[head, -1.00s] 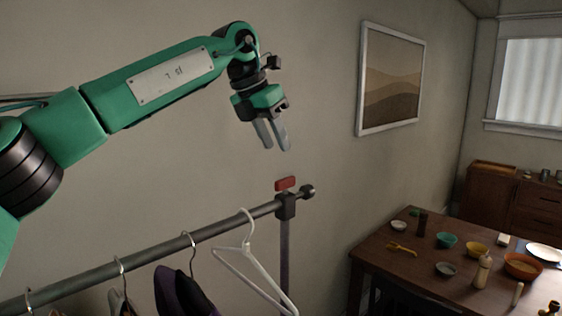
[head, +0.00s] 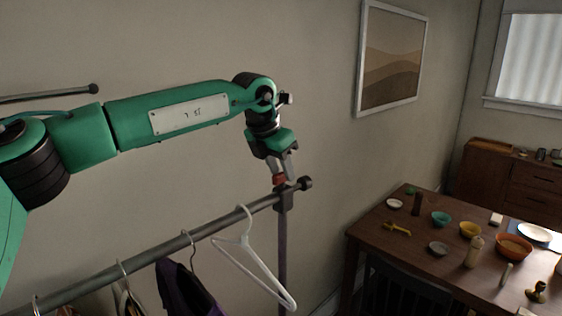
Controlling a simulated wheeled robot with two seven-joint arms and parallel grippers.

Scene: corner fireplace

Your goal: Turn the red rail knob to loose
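The red rail knob (head: 279,180) sits on top of the dark clamp (head: 284,199) where the clothes rail (head: 225,220) meets its upright post. My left gripper (head: 282,176) points down from above, with its grey fingertips at the knob. The fingers hide part of the knob, so its exact angle is hard to read. I cannot tell whether the fingers are closed on it or only beside it. My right gripper is not in view.
A white hanger (head: 243,243) hangs on the rail just left of the clamp, with a purple garment (head: 183,287) further left. A wooden table (head: 364,236) with bowls and bottles stands at the right. A framed picture (head: 389,62) hangs on the wall.

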